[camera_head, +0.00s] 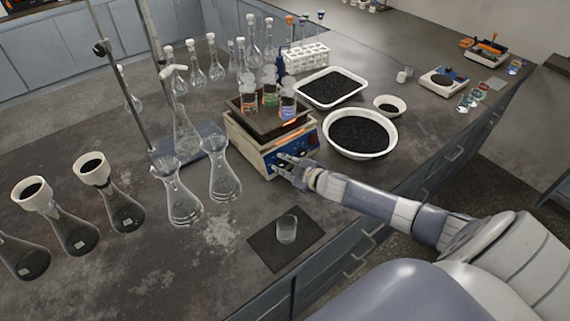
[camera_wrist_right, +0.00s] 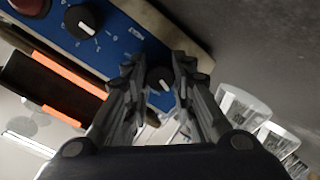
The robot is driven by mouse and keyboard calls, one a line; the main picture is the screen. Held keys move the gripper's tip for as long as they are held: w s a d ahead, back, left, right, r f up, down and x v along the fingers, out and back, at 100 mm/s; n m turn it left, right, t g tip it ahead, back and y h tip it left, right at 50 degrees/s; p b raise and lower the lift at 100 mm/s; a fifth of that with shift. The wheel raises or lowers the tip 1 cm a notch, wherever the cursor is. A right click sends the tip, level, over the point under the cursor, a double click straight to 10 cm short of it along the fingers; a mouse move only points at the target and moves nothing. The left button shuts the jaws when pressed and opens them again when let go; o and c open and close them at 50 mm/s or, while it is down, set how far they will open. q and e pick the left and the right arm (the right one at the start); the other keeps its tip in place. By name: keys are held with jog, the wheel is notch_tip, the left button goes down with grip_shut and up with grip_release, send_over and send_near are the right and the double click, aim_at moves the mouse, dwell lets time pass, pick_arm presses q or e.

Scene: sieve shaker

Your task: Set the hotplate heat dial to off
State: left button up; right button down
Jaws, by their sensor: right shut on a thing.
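The hotplate (camera_head: 246,143) is a cream box with a blue front panel and a dark top plate, near the middle of the bench in the head view. My right gripper (camera_head: 281,164) is at its front panel and hides part of it. In the right wrist view, the fingers of my right gripper (camera_wrist_right: 159,77) are closed around a black dial (camera_wrist_right: 160,80) with a white pointer line. A second black dial (camera_wrist_right: 84,22) with white scale marks sits apart from the fingers on the blue panel (camera_wrist_right: 122,35). Dial labels are too small to read. My left gripper is out of view.
A small beaker (camera_head: 287,229) rests on a dark mat (camera_head: 266,252) in front.

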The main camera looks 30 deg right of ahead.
jog(key=shift+n, duration=0.6)
jog(key=c, duration=1.3)
grip_release()
jog(key=shift+s, duration=0.1)
jog(key=shift+v, duration=5.95)
